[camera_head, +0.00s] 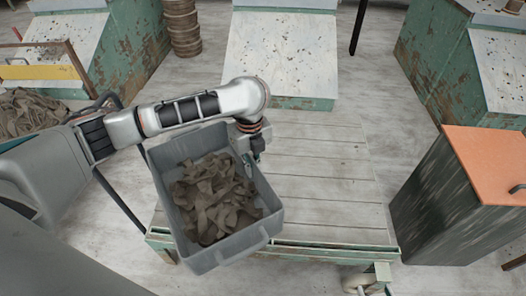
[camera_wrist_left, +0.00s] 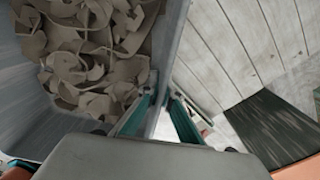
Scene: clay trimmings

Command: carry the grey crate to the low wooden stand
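The grey crate (camera_head: 187,239) is full of curled brown-grey clay trimmings (camera_head: 214,200). It shows over the left part of a low slatted wooden stand (camera_head: 331,190) with a green frame. Its underside is hidden, so I cannot tell whether it rests there or hangs above. My left gripper (camera_head: 255,157) is at the crate's right wall near the far corner. In the left wrist view its fingers (camera_wrist_left: 165,97) sit one on each side of the crate wall (camera_wrist_left: 172,45), close against it. My right gripper is not in view.
A dark cabinet with an orange top (camera_head: 487,160) stands right of the slatted stand. A green block with a speckled white top (camera_head: 282,55) is behind it. A stack of brown round pieces (camera_head: 181,27) stands at the back left. The slatted stand's right part is bare.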

